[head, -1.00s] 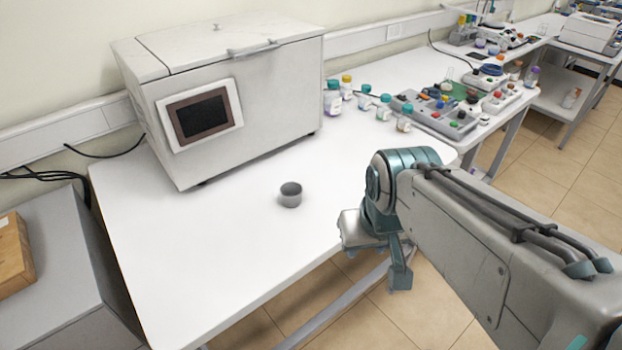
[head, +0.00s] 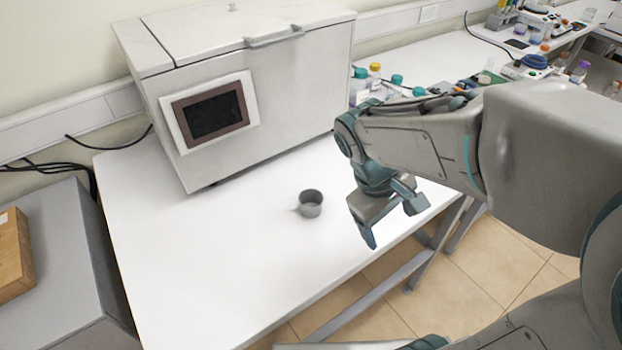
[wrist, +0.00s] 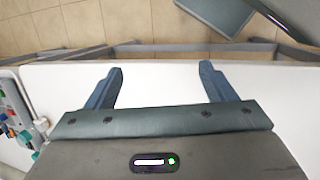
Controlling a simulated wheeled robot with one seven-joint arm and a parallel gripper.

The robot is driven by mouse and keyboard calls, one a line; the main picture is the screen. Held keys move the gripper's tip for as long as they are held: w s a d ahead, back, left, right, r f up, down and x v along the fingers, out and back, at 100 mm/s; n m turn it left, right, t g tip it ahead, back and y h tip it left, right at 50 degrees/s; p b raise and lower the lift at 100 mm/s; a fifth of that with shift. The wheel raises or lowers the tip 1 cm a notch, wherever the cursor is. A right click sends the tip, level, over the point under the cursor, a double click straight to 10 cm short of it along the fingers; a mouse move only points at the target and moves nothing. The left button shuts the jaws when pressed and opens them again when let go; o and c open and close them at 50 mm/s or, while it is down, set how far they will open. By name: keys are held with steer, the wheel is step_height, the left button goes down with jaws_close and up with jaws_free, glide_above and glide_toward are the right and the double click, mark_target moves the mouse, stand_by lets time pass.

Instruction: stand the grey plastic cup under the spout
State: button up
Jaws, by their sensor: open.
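A small grey cup (head: 311,204) stands upright on the white table, in front of the white box-shaped machine (head: 250,90) with a dark screen. A small handle or lip shows on its left side. My gripper (head: 392,226) is to the right of the cup, above the table's front edge, apart from it and empty. In the wrist view my gripper (wrist: 160,85) has its two fingers wide apart over the white table edge, and the cup does not show there. I see no spout in these views.
Bottles with coloured caps (head: 375,82) stand to the right of the machine, partly behind my arm. The white table (head: 190,270) is clear around the cup.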

steer(key=w+a+f+n+t+h, duration=0.2)
steer(key=w+a+n+t+h, duration=0.35)
steer(key=a+n, duration=0.35)
steer(key=w+a+f+n+t+h, duration=0.3)
steer(key=w+a+n+t+h, duration=0.3)
steer(key=a+n, duration=0.35)
steer(key=g, duration=0.2)
glide_toward(320, 194)
steer(key=shift+w+d+f+m+t, duration=0.1)
steer(key=shift+w+d+m+t, duration=0.05)
steer(key=shift+d+m, duration=0.15)
steer(key=shift+w+d+m+t, duration=0.1)
steer(key=shift+w+d+m, duration=0.05)
steer(key=shift+d, duration=0.3)
steer(key=shift+w+d+p, duration=0.2)
steer(key=shift+d+p, duration=0.1)
steer(key=shift+p, duration=0.05)
steer(key=p+x, duration=0.1)
steer(key=x, duration=0.6)
steer(key=shift+p, duration=0.3)
steer(key=shift+c, duration=0.4)
